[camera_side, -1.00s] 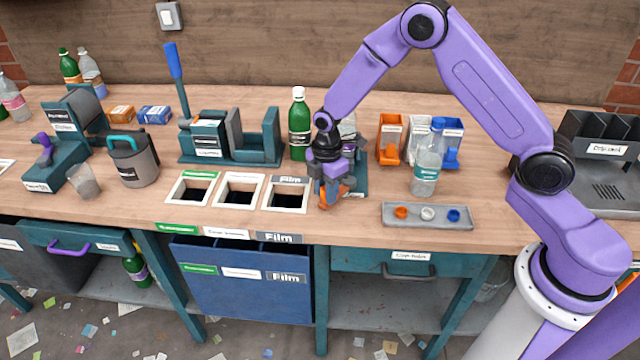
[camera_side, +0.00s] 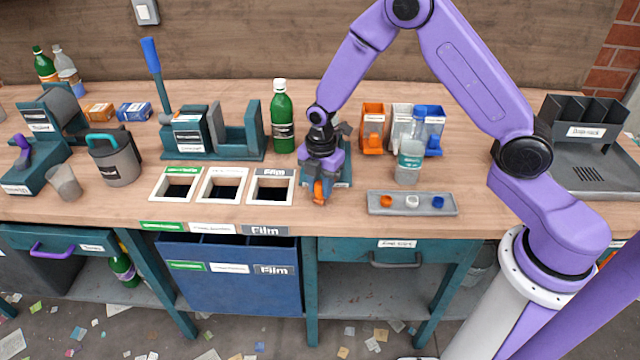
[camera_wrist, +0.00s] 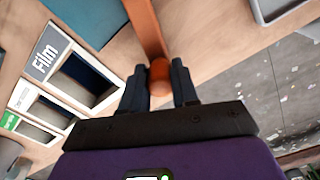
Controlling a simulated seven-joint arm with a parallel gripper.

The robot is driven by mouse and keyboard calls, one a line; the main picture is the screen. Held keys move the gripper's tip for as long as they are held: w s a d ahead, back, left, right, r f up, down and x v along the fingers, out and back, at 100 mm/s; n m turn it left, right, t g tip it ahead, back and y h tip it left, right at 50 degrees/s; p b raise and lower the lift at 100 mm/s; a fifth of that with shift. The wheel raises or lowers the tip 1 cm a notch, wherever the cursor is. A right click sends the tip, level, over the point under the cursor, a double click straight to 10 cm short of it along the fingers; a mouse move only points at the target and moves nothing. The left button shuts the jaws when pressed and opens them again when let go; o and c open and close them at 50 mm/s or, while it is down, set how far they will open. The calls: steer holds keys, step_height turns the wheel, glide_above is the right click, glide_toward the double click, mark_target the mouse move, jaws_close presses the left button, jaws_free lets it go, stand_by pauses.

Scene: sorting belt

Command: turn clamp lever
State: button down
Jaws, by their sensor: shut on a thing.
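The orange clamp lever (camera_side: 318,190) shows at my gripper (camera_side: 319,196) in the side view, near the front of the bench. In the wrist view, the lever (camera_wrist: 147,28) is a flat orange bar ending in a round knob. The two dark fingers of my gripper (camera_wrist: 159,80) are shut around that knob. The teal clamp base (camera_side: 342,180) is partly hidden behind my gripper. What the clamp holds is mostly hidden by my arm.
The Film opening (camera_side: 270,187) is close on the left, with two more framed openings beyond it. A grey tray of caps (camera_side: 412,212) lies to the right. A green bottle (camera_side: 283,122) stands behind. A clear bottle with a blue cap (camera_side: 411,160) stands at the right.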

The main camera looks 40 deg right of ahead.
steer(key=shift+s, duration=0.1)
steer(key=c, duration=0.8)
jaws_free()
steer(key=shift+c, duration=0.2)
steer(key=shift+r, duration=0.1)
step_height(320, 180, up, 17)
steer(key=shift+r, duration=0.15)
steer(key=shift+s, duration=0.1)
steer(key=s+d+r+m, duration=0.1)
steer(key=s+m, duration=0.7)
steer(key=s, duration=2.2)
steer(key=shift+s+d+r+m, duration=0.2)
steer(key=shift+s+d+m, duration=0.15)
steer(key=shift+d, duration=0.55)
